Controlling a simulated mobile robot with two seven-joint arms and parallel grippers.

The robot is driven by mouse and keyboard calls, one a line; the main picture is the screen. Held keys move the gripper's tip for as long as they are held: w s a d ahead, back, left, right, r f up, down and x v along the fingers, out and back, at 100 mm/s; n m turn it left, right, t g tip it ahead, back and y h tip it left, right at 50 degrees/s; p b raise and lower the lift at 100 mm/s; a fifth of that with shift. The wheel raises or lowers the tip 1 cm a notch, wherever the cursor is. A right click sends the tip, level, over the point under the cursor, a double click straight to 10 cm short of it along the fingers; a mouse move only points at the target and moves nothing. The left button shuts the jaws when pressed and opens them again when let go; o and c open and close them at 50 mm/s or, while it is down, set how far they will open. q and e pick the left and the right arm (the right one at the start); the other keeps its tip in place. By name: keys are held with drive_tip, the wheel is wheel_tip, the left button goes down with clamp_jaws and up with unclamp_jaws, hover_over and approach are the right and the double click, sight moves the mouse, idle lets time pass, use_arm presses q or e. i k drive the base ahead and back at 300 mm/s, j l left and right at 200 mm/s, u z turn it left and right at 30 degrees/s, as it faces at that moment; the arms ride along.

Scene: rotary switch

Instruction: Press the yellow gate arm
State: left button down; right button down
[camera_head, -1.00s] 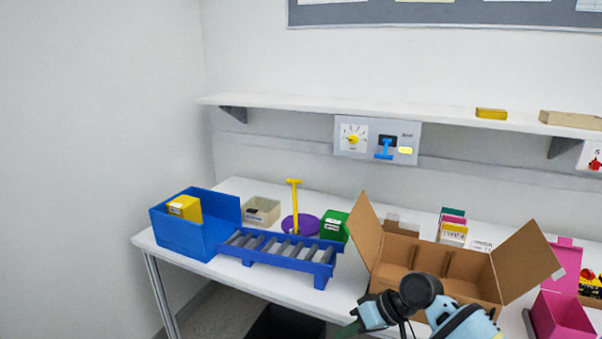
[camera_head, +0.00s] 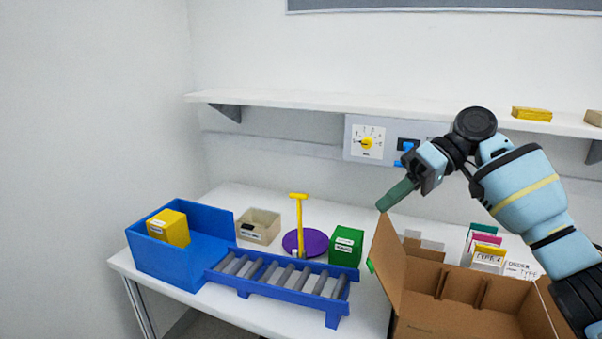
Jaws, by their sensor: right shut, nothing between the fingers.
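The yellow gate arm (camera_head: 299,226) stands upright with a short crossbar on top, at a round purple base (camera_head: 314,243) on the table. It is behind the blue roller rack (camera_head: 282,279). My right gripper (camera_head: 381,207) is shut and empty. Its green fingers point down and left, above the left flap of the cardboard box. In the picture it is to the right of the gate arm and apart from it. My left gripper is not in view.
A green box (camera_head: 346,246) stands just right of the gate arm. A blue bin (camera_head: 155,264) holding a yellow box (camera_head: 170,227) and a beige bin (camera_head: 259,226) stand left. The open cardboard box (camera_head: 455,308) stands right. A wall panel (camera_head: 367,142) is behind, under a shelf (camera_head: 330,107).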

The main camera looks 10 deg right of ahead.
sight(298, 197)
drive_tip(key=i, duration=1)
